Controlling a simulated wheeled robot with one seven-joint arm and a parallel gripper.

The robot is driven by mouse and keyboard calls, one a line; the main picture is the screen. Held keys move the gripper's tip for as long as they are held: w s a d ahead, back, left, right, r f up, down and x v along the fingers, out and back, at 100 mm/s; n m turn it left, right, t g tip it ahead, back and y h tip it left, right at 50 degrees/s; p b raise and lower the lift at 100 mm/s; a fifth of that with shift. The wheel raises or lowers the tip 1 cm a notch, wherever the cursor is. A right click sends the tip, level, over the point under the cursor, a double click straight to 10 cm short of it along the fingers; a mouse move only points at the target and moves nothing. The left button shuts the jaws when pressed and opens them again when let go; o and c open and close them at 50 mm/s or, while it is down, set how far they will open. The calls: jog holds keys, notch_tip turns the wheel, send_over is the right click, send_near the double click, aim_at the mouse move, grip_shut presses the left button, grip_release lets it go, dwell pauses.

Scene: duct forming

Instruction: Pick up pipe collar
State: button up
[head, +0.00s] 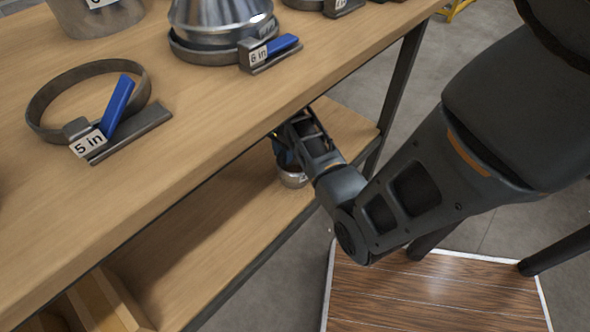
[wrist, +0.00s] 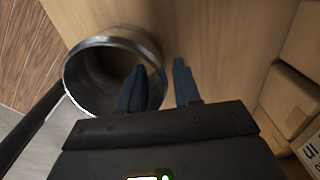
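The pipe collar (wrist: 88,98) is a short, shiny metal ring with an open mouth, at the left of the wrist view. In the head view, part of it (head: 292,179) shows on the lower shelf, below my wrist. My gripper (wrist: 160,72) has dark blue fingers, spread apart. The left finger overlaps the collar's opening and the right finger is outside its right wall, with a gap between the fingers. I cannot tell whether either finger touches the wall. In the head view, the fingers are mostly hidden behind the table edge and my wrist.
The lower shelf (head: 235,205) lies under the wooden tabletop (head: 185,160); a dark table leg (head: 400,85) stands beside my arm. Cardboard boxes (wrist: 290,98) are at the right of the wrist view. A ring with a "5 in" holder (head: 130,135) sits on the tabletop.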

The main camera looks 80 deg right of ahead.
jog(key=shift+f, duration=0.25)
grip_shut()
jog(key=shift+r, duration=0.15)
dwell(0.4)
